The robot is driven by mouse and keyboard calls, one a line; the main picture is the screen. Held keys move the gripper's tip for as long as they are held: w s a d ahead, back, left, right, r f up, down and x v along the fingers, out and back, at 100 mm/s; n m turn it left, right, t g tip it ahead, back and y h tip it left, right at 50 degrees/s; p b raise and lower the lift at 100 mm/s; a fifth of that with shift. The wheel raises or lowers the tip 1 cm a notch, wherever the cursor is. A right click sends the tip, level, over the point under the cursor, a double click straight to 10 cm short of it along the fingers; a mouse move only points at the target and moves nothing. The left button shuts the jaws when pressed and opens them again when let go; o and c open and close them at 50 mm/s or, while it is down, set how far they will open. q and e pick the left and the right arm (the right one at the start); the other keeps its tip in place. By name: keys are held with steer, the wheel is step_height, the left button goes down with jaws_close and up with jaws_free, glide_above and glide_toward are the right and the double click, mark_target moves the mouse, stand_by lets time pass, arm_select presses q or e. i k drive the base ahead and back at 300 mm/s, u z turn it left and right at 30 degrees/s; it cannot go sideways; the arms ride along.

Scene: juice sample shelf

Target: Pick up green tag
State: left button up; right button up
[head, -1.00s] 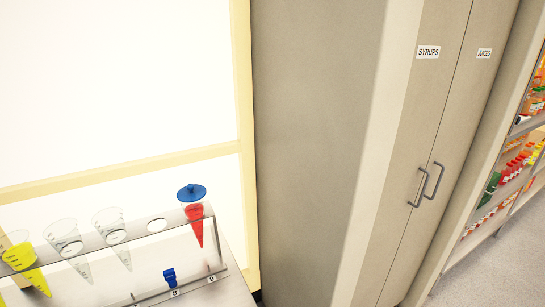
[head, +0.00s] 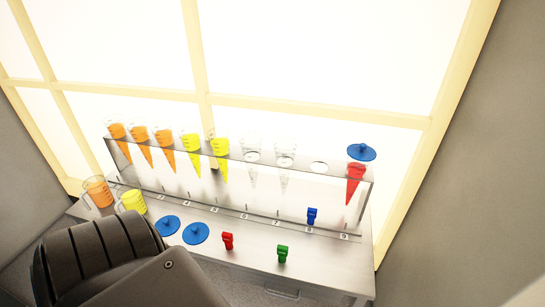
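The green tag (head: 282,254) stands on the metal counter near its front edge, right of the middle. A red tag (head: 228,241) stands to its left, and a blue tag (head: 312,215) stands farther back by the rack's numbered strip. A dark ribbed part of my own arm fills the lower left of the head view. Neither gripper's fingertips show, so their state is hidden.
A clear rack (head: 140,158) holds several cones of orange and yellow juice, empty cones and a red one at the right under a blue lid (head: 361,152). Two blue lids (head: 195,233) lie on the counter (head: 335,262). An orange jug (head: 98,192) and a yellow jug (head: 132,201) stand left.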

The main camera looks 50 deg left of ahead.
mark_target(282, 250)
steer(key=u, duration=1.3)
